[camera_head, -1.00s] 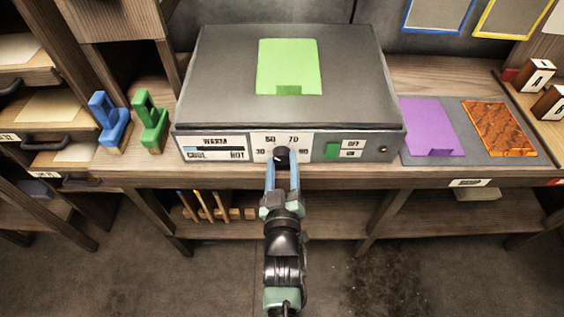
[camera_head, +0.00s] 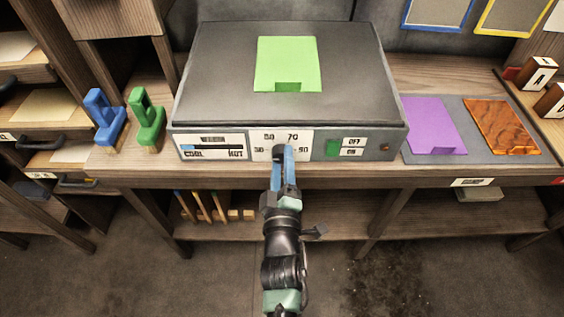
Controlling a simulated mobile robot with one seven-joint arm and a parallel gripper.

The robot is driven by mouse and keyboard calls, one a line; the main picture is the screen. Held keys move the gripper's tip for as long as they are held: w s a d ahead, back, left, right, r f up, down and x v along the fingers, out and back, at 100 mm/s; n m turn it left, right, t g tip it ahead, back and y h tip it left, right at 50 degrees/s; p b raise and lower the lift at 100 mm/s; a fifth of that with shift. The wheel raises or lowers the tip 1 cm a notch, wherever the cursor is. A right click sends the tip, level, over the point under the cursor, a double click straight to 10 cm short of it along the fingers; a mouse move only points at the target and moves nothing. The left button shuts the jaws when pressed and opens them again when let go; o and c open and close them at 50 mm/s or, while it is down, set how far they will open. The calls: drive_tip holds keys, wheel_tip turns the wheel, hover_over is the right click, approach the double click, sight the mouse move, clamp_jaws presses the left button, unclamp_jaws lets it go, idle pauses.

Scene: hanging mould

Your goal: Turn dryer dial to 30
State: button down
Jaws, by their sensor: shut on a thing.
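The dryer (camera_head: 225,95) is a grey box on the bench, with a green sheet (camera_head: 288,60) on its top. The white dial panel (camera_head: 264,136) on its front bears marks for 30, 50, 70 and 90. My gripper (camera_head: 283,152) is at the dial with its blue fingers shut on it. The left panel (camera_head: 212,147) reads COOL and HOT. A green switch (camera_head: 333,149) sits beside the OFF and ON labels.
A purple sheet (camera_head: 430,122) and an orange patterned sheet (camera_head: 502,126) lie on a grey mat to the right.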

idle(0.4)
drive_tip(key=shift+c, duration=1.5)
unclamp_jaws()
drive_tip(key=s, duration=1.3)
drive_tip(key=shift+w, duration=0.1)
